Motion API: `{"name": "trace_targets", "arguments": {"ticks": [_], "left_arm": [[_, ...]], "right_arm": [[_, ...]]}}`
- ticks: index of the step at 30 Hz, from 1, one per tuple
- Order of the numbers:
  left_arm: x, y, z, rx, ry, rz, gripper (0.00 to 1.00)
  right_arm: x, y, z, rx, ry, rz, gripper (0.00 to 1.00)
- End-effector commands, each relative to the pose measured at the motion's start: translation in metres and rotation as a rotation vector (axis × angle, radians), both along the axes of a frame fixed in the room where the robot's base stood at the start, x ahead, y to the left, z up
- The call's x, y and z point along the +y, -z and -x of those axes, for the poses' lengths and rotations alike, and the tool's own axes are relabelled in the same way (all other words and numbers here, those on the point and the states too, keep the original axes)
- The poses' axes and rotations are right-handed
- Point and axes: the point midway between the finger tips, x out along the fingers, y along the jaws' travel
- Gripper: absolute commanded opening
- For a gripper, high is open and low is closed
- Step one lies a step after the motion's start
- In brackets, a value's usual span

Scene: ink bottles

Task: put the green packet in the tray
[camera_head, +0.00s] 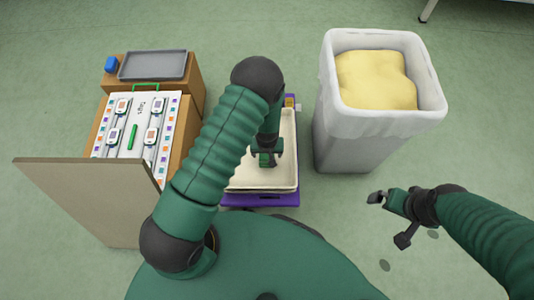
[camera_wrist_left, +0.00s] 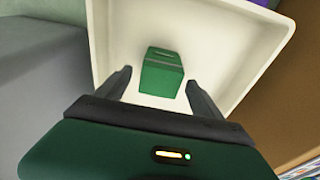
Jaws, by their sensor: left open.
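The green packet (camera_wrist_left: 162,75) is a small dark green block on the floor of the cream tray (camera_wrist_left: 105,40). In the head view the cream tray (camera_head: 291,130) stands in the middle, and my left arm hides part of it. My left gripper (camera_head: 267,158) is over this tray, pointing down. In the left wrist view my left gripper (camera_wrist_left: 160,85) is open, with a finger on either side of the packet and gaps between. The packet cannot be made out in the head view. My right gripper (camera_head: 388,218) is open and empty at the right.
A grey flat tray (camera_head: 153,65) and a blue item (camera_head: 111,64) sit on the wooden cabinet (camera_head: 196,88). A board with white devices lies before them, beside an open door panel (camera_head: 95,190). A lined bin (camera_head: 352,135) with yellow contents stands right of the cream tray.

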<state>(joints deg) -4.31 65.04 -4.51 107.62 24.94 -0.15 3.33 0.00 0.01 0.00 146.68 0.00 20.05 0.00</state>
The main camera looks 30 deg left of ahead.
Motion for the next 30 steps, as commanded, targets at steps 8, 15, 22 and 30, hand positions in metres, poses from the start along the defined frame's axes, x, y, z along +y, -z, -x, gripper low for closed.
{"name": "trace_targets", "arguments": {"ticks": [8, 15, 22, 30], "left_arm": [[-0.005, -0.073, 0.009, 0.001, 0.001, 0.0, 0.77], [-0.006, -0.084, 0.011, 0.002, 0.001, 0.001, 0.77], [-0.006, -0.083, 0.011, 0.001, 0.0, 0.0, 0.77], [-0.006, -0.083, 0.011, 0.001, 0.0, 0.0, 0.77]], "right_arm": [[0.0, -0.043, 0.0, 0.0, 0.0, 0.0, 1.0], [0.0, -0.046, 0.0, 0.0, 0.0, 0.0, 1.0], [0.0, -0.045, 0.0, 0.0, 0.0, 0.0, 1.0], [0.0, -0.045, 0.0, 0.0, 0.0, 0.0, 1.0]]}}
